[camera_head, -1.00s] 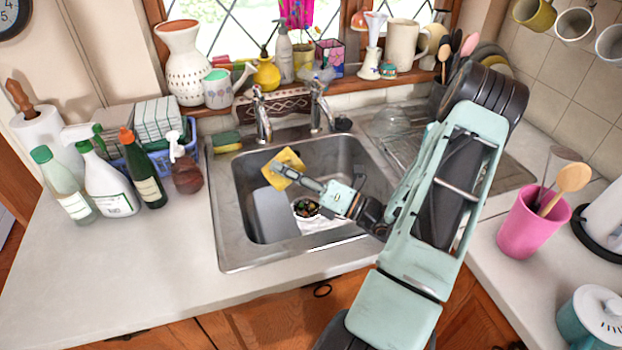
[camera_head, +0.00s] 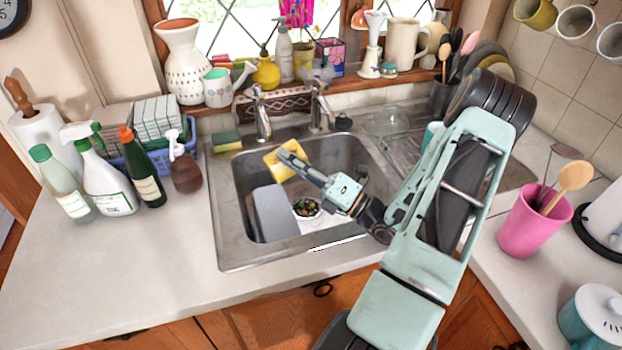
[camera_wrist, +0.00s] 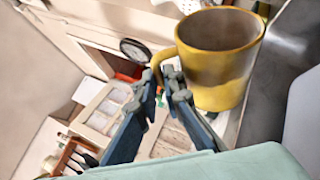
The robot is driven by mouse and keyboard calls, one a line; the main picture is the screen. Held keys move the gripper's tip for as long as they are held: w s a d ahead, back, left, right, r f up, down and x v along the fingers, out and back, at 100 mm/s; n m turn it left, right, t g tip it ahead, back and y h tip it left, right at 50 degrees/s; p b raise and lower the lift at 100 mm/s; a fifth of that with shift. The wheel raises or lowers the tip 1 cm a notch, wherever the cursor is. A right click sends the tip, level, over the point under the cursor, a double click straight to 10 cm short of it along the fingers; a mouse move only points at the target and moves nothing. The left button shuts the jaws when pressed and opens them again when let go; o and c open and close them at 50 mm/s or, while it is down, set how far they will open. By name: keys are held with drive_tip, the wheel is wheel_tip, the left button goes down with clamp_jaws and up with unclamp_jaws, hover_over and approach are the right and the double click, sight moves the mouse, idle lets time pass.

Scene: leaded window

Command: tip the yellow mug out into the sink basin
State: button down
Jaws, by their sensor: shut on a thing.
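The yellow mug (camera_head: 279,166) is held over the back left part of the metal sink basin (camera_head: 345,153). My gripper (camera_head: 287,152) reaches in from the right and is shut on the mug. In the wrist view the mug (camera_wrist: 225,78) is at the upper right, with its handle at the fingertips of my gripper (camera_wrist: 164,84). The mug looks tilted relative to the room. Its open mouth and brown inside show in the wrist view; I cannot tell whether anything is in it.
Two taps stand behind; the left tap (camera_head: 262,116) is close to the mug. A sponge (camera_head: 227,141) lies on the left rim. Bottles (camera_head: 107,184) stand farther left.

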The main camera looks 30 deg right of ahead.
drive_tip(key=shift+d+r+m+t, duration=0.5)
drive_tip(key=shift+d+r+m, duration=0.35)
drive_tip(key=shift+r, duration=0.1)
drive_tip(key=shift+r+p, duration=0.2)
drive_tip(key=shift+p, duration=0.1)
drive_tip(key=shift+s+d+r+m+t+h+p, duration=0.1)
drive_tip(key=shift+d+r+m+t+h+p, duration=0.2)
drive_tip(key=shift+r+m+p, duration=0.3)
drive_tip(key=shift+d+r+m+t+h+p, duration=0.25)
drive_tip(key=shift+r+m+t+p, duration=0.15)
drive_tip(key=shift+m+p, duration=0.2)
drive_tip(key=shift+d+r+m+t+h+p, duration=0.15)
drive_tip(key=shift+m+t+h+p, duration=0.15)
drive_tip(key=shift+m, duration=0.2)
drive_tip(key=shift+d+r+m+t+h+p, duration=0.1)
drive_tip(key=shift+d+m+t+h+p, duration=0.1)
drive_tip(key=shift+m+h+p, duration=0.2)
